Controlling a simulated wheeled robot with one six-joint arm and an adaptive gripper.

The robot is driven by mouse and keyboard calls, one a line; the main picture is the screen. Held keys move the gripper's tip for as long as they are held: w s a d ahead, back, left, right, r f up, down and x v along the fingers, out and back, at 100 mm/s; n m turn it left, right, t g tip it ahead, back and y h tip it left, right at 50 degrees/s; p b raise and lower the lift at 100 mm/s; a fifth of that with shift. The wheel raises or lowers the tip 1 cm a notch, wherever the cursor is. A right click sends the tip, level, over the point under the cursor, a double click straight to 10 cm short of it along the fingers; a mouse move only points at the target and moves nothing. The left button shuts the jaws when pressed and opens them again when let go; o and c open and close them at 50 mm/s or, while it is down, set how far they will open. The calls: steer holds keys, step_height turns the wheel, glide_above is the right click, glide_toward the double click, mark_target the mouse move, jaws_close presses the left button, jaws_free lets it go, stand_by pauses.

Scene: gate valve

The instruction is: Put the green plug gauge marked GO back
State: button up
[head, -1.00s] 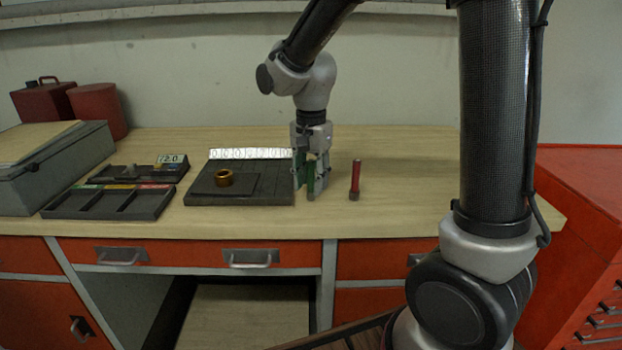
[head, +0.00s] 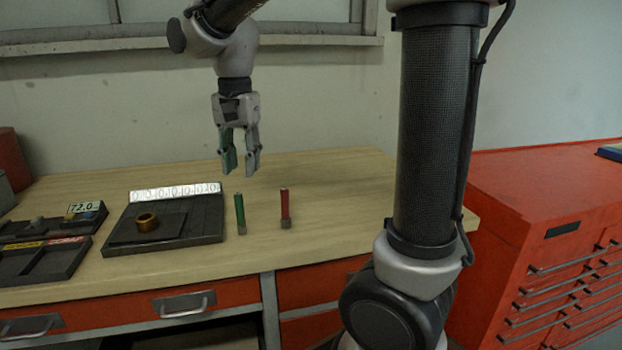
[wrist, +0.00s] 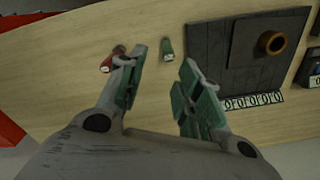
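The green plug gauge (head: 240,214) stands upright on the bench, just right of the dark block. It also shows from above in the wrist view (wrist: 167,48), between and beyond my fingertips. A similar red gauge (head: 285,207) stands upright to its right; in the wrist view it (wrist: 112,58) is partly behind one finger. My gripper (head: 240,165) is open and empty, raised above the bench over the green gauge and apart from it. Its finger pads are green. No GO mark is readable on either gauge.
A dark block (head: 190,232) holding a bronze ring (head: 147,222) and a row of white number tiles (head: 175,192) lies left of the gauges. A compartment tray (head: 40,262) sits further left. The bench right of the red gauge is clear. A red drawer cabinet (head: 555,235) stands at right.

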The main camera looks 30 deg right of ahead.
steer(key=s+d+f+n+t, duration=0.1)
steer(key=s+d+n+t, duration=0.3)
steer(key=s+d+n, duration=0.5)
steer(key=s+d, duration=0.4)
steer(key=s, duration=0.5)
steer(key=shift+d+f, duration=0.25)
steer(key=shift+d, duration=0.1)
